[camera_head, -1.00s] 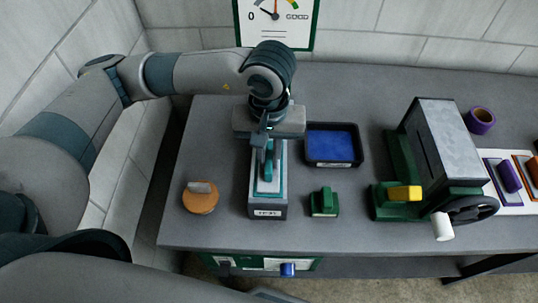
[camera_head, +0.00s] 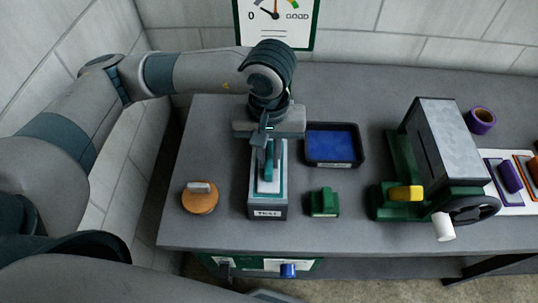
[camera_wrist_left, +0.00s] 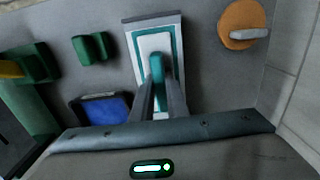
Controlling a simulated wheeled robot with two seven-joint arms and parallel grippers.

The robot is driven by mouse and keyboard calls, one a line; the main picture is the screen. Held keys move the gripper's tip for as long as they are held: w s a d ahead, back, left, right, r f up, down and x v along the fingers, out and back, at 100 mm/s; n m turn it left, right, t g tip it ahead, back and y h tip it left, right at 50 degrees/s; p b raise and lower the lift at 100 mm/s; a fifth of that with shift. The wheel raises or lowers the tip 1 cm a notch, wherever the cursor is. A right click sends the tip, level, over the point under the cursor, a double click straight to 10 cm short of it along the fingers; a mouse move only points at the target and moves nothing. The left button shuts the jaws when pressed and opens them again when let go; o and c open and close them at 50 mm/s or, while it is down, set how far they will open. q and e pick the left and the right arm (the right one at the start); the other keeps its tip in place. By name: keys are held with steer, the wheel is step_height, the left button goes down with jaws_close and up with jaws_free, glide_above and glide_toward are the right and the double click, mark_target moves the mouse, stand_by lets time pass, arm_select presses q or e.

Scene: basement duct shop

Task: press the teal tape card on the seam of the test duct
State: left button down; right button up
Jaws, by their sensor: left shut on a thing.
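The test duct (camera_head: 267,208) is a long grey box with a small label on its near end, standing on the bench. The teal tape card (camera_wrist_left: 133,40) lies along its top, a teal-edged strip with a white middle and an upright teal grip. It also shows in the head view (camera_head: 268,187). My left gripper (camera_wrist_left: 160,86) is shut on the card's teal grip, pointing down over the duct. The seam is hidden under the card, and I cannot tell how firmly the card touches the duct. My right gripper is not in view.
A blue-lined black tray (camera_head: 334,164) and a green block (camera_head: 323,203) stand right of the duct. A round orange piece (camera_head: 200,200) lies to its left. A green-and-grey crank machine (camera_head: 440,150) stands further right. A gauge sign (camera_head: 277,22) hangs behind.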

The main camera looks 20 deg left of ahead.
mark_target(269, 156)
arm_select(q)
steer(key=shift+s+f+b, duration=0.15)
steer(key=shift+f+b, duration=0.05)
steer(key=shift+b, duration=0.35)
stand_by(2.0)
steer(key=shift+r, duration=0.1)
steer(key=shift+r, duration=0.7)
steer(key=shift+r+p, duration=1)
steer(key=shift+r, duration=2.35)
steer(key=shift+f, duration=0.1)
